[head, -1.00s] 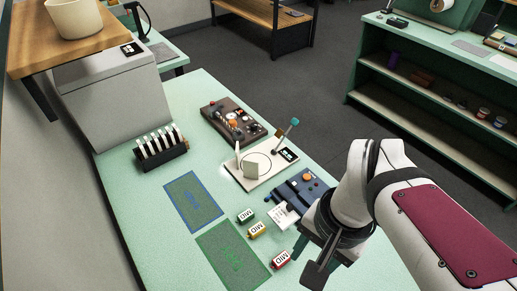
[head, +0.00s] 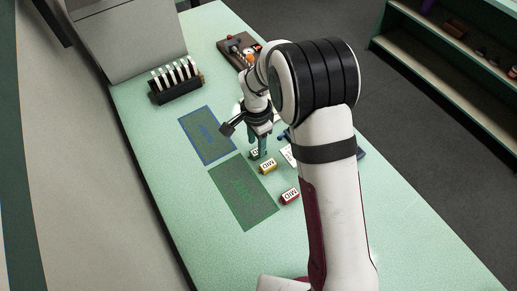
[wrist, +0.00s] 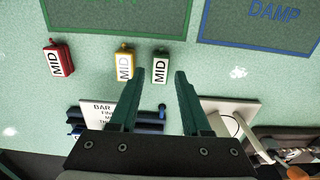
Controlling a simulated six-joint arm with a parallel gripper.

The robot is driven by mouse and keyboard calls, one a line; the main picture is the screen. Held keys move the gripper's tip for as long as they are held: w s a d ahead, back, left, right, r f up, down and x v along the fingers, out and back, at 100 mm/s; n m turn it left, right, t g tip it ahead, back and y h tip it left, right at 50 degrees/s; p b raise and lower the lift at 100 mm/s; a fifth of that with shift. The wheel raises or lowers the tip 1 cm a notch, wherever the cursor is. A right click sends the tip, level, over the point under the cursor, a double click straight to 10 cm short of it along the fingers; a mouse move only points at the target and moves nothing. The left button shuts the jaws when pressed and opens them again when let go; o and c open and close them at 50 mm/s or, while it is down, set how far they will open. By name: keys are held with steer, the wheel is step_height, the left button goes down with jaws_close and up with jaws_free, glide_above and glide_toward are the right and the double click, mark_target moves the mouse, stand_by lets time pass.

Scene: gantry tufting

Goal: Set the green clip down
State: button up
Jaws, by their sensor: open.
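The green clip (wrist: 160,68), with a white MID label, stands on the pale green bench top beside the yellow clip (wrist: 125,65). My gripper (wrist: 160,76) is open, pointing down. In the wrist view its two fingertips appear on either side of the green clip; I cannot tell whether they touch it. In the head view my gripper (head: 262,147) is over the green clip (head: 254,154) and partly hides it. The red clip (wrist: 58,59) stands farther left in the wrist view.
A green-outlined mat (head: 243,190) and a blue-outlined mat (head: 206,135), marked DAMP in the wrist view, lie beside the clips. A printed card (wrist: 100,112) and a dark blue device (wrist: 150,126) are close to the fingers. A rack (head: 176,80) of white pieces stands farther back.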

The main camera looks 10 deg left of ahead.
mark_target(256, 151)
step_height(256, 151, down, 4)
steer(key=shift+r, duration=0.15)
jaws_close()
